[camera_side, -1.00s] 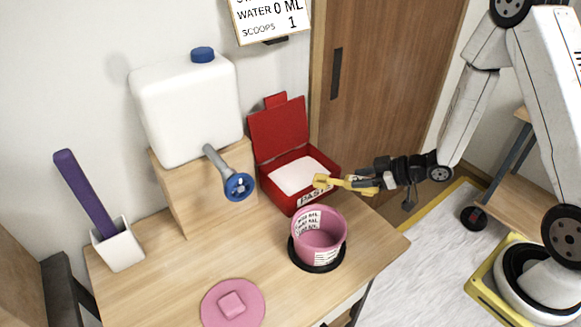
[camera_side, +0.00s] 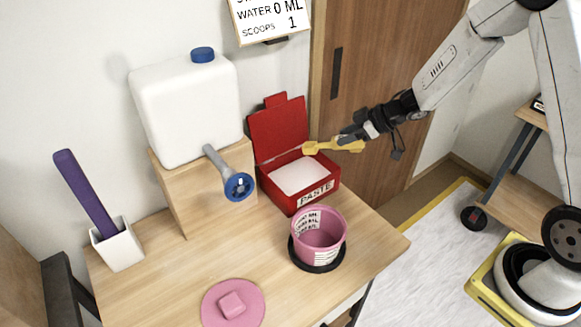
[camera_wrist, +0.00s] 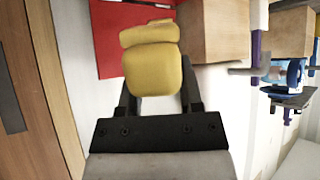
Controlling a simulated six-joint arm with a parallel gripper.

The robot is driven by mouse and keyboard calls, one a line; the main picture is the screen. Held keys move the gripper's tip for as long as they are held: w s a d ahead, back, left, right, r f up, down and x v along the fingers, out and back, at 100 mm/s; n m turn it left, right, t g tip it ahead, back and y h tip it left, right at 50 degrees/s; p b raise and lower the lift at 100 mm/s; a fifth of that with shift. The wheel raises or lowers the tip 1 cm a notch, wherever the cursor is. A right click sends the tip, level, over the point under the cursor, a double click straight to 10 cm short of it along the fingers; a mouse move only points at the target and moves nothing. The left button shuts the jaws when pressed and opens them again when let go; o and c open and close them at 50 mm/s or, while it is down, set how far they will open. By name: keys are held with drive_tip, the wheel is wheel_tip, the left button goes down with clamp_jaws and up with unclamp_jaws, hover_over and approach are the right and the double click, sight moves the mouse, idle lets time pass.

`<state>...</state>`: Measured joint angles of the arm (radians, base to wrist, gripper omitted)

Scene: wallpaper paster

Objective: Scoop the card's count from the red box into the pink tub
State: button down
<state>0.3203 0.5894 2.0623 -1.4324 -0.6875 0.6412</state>
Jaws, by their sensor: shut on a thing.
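My gripper (camera_side: 353,136) is shut on the handle of a yellow scoop (camera_side: 335,146), held in the air above the right side of the red box. The scoop also shows in the wrist view (camera_wrist: 153,68), hiding much of what lies beyond it. Whether the scoop holds powder cannot be told. The red box (camera_side: 318,190), labelled PASTE, stands with its lid up and white powder (camera_side: 299,176) inside. The pink tub (camera_side: 319,236) stands open on a black round base in front of the box. The card (camera_side: 270,18) on the wall reads water 0 ML, scoops 1.
A white water tank (camera_side: 187,108) with a blue-ended spout (camera_side: 238,186) sits on a wooden block left of the box. A pink lid (camera_side: 233,303) lies at the table front. A purple-handled tool (camera_side: 84,192) stands in a white holder (camera_side: 118,245).

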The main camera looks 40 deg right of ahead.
sight(336, 145)
drive_tip(key=shift+w+a+f, duration=0.1)
drive_tip(key=shift+f, duration=0.05)
drive_tip(key=shift+w+a+f+g+h, duration=0.25)
drive_tip(key=shift+w+f+g+h, duration=0.15)
drive_tip(key=shift+f, duration=0.2)
drive_tip(key=shift+w+a+f+g+h, duration=0.2)
drive_tip(key=shift+f+g+h, duration=0.05)
drive_tip(key=shift+f+g, duration=0.3)
drive_tip(key=shift+w+a+f+g+h, duration=0.25)
drive_tip(key=shift+w+f+g+h, duration=0.15)
drive_tip(key=shift+f, duration=0.2)
drive_tip(key=shift+w+a+f, duration=0.2)
drive_tip(key=shift+w+f, duration=0.05)
drive_tip(key=shift+f, duration=0.7)
drive_tip(key=shift+w+a+f, duration=0.2)
drive_tip(key=shift+f, duration=0.75)
drive_tip(key=shift+w+a+f, duration=0.2)
drive_tip(key=shift+w+f, duration=0.05)
drive_tip(key=shift+f, duration=0.7)
drive_tip(key=shift+s+d+f+t+y, duration=0.25)
drive_tip(key=shift+s+d+t+y, duration=0.1)
drive_tip(key=shift+s+t+y, duration=0.15)
